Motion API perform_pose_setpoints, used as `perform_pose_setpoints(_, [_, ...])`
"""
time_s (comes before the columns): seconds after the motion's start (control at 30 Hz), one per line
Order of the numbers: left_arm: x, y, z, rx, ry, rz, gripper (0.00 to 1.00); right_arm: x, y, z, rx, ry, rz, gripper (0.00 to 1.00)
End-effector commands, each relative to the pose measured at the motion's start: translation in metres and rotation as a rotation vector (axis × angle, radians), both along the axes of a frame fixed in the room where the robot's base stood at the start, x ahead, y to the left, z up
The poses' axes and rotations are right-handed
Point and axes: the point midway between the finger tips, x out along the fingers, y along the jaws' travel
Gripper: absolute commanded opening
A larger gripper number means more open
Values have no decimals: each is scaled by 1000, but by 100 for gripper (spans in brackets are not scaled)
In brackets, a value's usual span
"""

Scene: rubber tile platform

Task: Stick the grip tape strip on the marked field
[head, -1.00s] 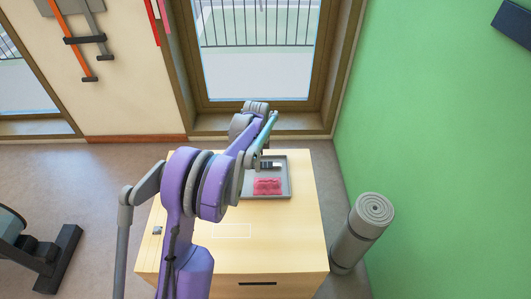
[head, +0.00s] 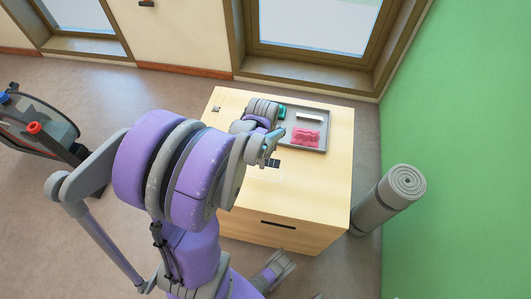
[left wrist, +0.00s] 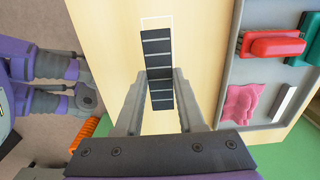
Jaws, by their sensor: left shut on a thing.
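My left gripper (head: 268,162) is over the wooden cabinet top, shut on the dark grip tape strip (head: 274,163). In the left wrist view the strip (left wrist: 157,55) lies lengthwise between the fingers, black with thin pale lines across it, and reaches beyond the fingertips. Its far end overlaps the white-outlined marked field (left wrist: 157,19); the rest of the outline is hidden behind the strip and fingers. I cannot tell whether the strip touches the surface.
A grey tray (head: 318,143) on the cabinet top (head: 330,180) holds a pink cloth (head: 305,137), a white bar (head: 309,117), a teal item (head: 281,112) and a red-handled brush (left wrist: 276,47). A rolled grey mat (head: 388,200) stands right of the cabinet.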

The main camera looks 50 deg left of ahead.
Motion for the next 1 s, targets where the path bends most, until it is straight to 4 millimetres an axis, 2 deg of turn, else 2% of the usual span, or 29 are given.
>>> perform_pose_setpoints(0.37, [0,0,-7,0,0,0,0,0,0,-6,0,2,0,67])
perform_pose_setpoints(0.8, [1,0,-38,0,1,0,0,0,0,-32,0,11,0,67])
perform_pose_setpoints(1.0, [1,0,-45,0,0,0,0,0,0,-38,0,13,0,67])
